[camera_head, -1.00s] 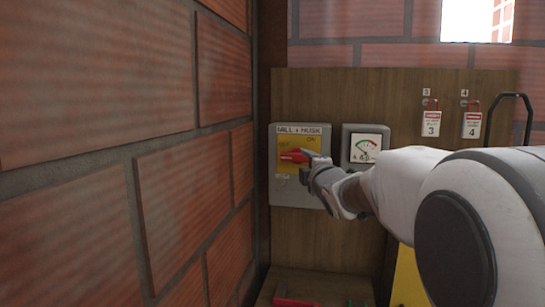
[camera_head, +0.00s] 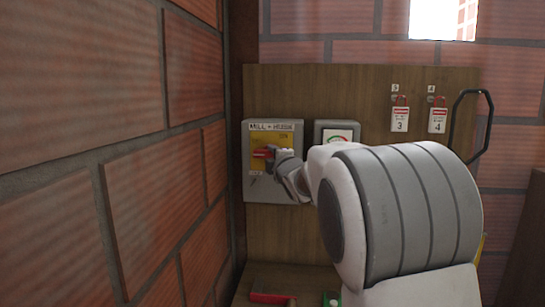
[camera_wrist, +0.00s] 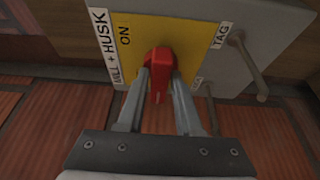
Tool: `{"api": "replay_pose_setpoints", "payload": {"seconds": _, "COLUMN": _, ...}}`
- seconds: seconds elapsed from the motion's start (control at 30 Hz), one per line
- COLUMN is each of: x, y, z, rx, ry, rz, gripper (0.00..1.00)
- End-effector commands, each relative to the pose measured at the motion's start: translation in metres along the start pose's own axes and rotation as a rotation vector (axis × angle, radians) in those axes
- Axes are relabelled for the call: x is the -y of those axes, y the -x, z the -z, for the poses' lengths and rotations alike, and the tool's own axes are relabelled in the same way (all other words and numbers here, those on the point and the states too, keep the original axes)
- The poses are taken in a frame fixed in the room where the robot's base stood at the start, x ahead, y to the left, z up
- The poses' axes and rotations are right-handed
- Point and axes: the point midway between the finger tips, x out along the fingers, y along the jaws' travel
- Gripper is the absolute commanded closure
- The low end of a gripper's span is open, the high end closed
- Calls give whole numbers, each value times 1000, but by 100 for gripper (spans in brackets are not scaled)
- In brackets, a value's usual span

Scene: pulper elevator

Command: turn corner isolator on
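The corner isolator (camera_head: 283,192) is a grey box labelled MILL + HUSK with a yellow plate (camera_head: 286,140), mounted on the wooden board near the left brick wall. Its red handle (camera_head: 262,153) points left in the head view, away from the ON mark. The wrist view shows the red handle (camera_wrist: 159,66) on the yellow plate (camera_wrist: 192,45), with ON beside it. My gripper (camera_wrist: 161,80) has one finger on each side of the handle, and the fingertips appear to press on it. In the head view my gripper (camera_head: 275,160) partly covers the handle.
A gauge (camera_head: 337,133) is right of the isolator, partly hidden by my arm. The brick wall (camera_head: 95,180) is close on the left. A red item (camera_head: 270,298) lies below.

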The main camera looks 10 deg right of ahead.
Motion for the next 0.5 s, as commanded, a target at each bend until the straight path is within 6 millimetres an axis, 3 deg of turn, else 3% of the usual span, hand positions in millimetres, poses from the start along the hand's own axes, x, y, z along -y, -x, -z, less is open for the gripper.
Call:
{"api": "replay_pose_setpoints", "payload": {"seconds": 0.03, "x": 0, "y": 0, "z": 0, "rx": 0, "ry": 0, "rz": 0, "gripper": 77}}
{"api": "replay_pose_setpoints", "payload": {"seconds": 0.17, "x": 0, "y": 0, "z": 0, "rx": 0, "ry": 0, "rz": 0, "gripper": 100}}
{"api": "replay_pose_setpoints", "payload": {"seconds": 0.5, "x": 1, "y": 0, "z": 0, "rx": 0, "ry": -8, "rz": -4, "gripper": 100}}
